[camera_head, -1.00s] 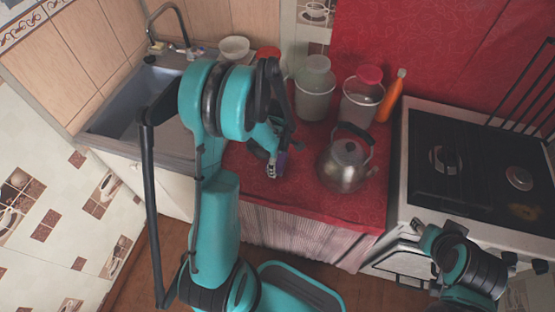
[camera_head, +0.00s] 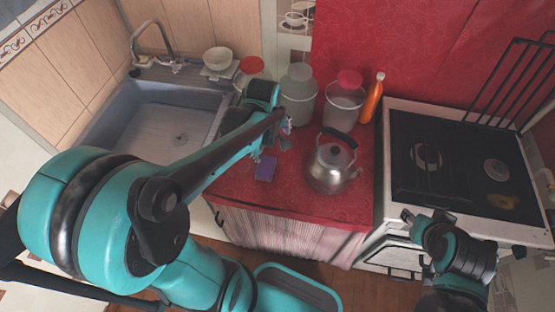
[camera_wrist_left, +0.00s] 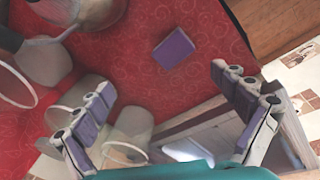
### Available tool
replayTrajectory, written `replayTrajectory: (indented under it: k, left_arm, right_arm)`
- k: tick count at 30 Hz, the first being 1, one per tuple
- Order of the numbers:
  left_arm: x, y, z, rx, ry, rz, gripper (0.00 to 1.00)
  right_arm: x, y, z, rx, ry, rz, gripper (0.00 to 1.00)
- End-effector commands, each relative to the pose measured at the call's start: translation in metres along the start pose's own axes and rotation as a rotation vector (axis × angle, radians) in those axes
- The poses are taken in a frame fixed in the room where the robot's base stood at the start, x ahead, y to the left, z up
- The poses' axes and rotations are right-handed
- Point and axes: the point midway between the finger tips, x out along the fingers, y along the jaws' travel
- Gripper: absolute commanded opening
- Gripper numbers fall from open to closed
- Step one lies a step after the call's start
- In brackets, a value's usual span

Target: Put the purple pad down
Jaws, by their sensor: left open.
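The purple pad (camera_head: 266,168) lies flat on the red counter (camera_head: 300,208), left of the kettle. In the left wrist view the pad (camera_wrist_left: 174,49) lies on the red cloth, beyond the fingertips and apart from them. My left gripper (camera_head: 285,132) is above the counter behind the pad, partly hidden by its own arm. In the left wrist view its two fingers (camera_wrist_left: 165,82) are spread wide with nothing between them. My right gripper (camera_head: 424,221) is at the front of the stove, away from the pad; its fingers are too small to judge.
A metal kettle (camera_head: 331,168) stands right of the pad. Two lidded containers (camera_head: 298,96) (camera_head: 344,105) and an orange bottle (camera_head: 372,98) stand behind. The sink (camera_head: 155,120) is left, the stove (camera_head: 455,165) right. The front of the counter around the pad is clear.

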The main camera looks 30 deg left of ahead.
Motion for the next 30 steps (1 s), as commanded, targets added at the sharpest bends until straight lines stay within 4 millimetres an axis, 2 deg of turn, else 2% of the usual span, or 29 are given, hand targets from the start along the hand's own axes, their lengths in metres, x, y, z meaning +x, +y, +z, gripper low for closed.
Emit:
replayTrajectory:
  k: [1,6,12,15,21,28,30]
  left_arm:
    - [-0.015,-0.005,0.012,0.124,0.019,0.040,0.97]
    - [-0.053,-0.020,0.044,0.564,0.118,0.163,0.97]
    - [-0.075,-0.038,0.072,0.988,0.259,0.257,0.97]
    - [-0.079,-0.044,0.080,1.119,0.312,0.278,0.97]
    - [-0.082,-0.047,0.085,1.216,0.355,0.292,0.97]
    - [-0.081,-0.047,0.085,1.215,0.354,0.291,0.97]
    - [-0.074,-0.048,0.086,1.215,0.354,0.291,0.97]
  right_arm:
    - [0.000,0.000,0.000,0.000,0.000,0.000,0.40]
    - [0.000,0.000,0.000,0.000,0.000,0.000,0.40]
    - [0.000,0.000,0.000,0.000,0.000,0.000,0.40]
    - [0.000,0.000,0.000,0.000,0.000,0.000,0.40]
    - [0.000,0.000,0.000,0.000,0.000,0.000,0.40]
    - [0.001,0.000,0.001,0.000,0.000,0.000,0.40]
    - [0.006,0.000,0.004,0.000,0.000,0.000,0.40]
